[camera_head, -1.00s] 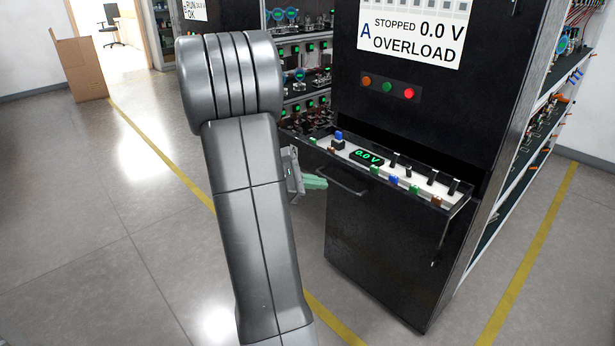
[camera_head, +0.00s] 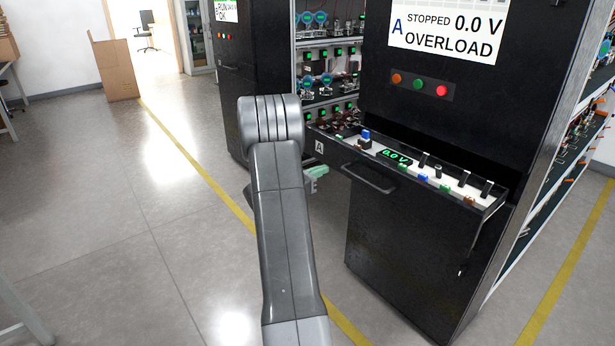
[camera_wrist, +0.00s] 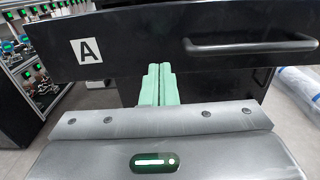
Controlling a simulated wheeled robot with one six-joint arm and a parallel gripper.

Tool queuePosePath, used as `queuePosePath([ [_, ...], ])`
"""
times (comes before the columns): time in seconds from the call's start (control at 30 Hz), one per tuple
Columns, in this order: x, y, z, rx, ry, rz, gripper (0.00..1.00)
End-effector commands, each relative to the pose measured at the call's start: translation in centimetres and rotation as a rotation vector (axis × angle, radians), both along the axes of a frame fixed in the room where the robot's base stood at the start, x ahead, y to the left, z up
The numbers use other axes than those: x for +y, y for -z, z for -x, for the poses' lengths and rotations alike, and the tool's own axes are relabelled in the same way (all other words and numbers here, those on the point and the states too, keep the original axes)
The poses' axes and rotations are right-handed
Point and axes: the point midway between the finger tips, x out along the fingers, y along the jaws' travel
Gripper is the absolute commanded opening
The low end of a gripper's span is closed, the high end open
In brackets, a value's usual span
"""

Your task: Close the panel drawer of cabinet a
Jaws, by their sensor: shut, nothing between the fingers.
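Cabinet A (camera_head: 400,255) is a tall black cabinet on the right of the head view, with a sign (camera_head: 446,30) reading "A STOPPED 0.0 V OVERLOAD". Its panel drawer (camera_head: 440,187) is pulled out, showing a white panel with switches, coloured knobs and a green "0.0 V" display. The drawer front with its bar handle (camera_wrist: 250,45) and "A" label (camera_wrist: 86,50) spans the top of the wrist view. My gripper (camera_wrist: 157,72) has pale green fingers, shut and empty, pointing at the drawer front just below it. Whether they touch it cannot be told. In the head view my arm partly hides the gripper (camera_head: 318,171).
Another black cabinet (camera_head: 245,70) and a rack of devices (camera_head: 325,70) stand behind. Shelves (camera_head: 570,160) flank cabinet A at right. A cardboard box (camera_head: 113,68) stands at the back left. Open floor lies to the left, crossed by a yellow line (camera_head: 235,205).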

Motion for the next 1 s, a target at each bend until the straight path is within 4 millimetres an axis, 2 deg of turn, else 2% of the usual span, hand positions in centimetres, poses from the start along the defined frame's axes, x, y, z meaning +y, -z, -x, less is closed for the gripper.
queuePosePath([
  [0.1,-2.0,0.0,-1.5,-0.001,0.003,0.000,0.00],
  [0.33,-4.3,0.0,-3.3,-0.001,0.002,-0.001,0.00],
  [1.0,-5.0,0.1,-3.9,-0.001,0.001,-0.001,0.00],
])
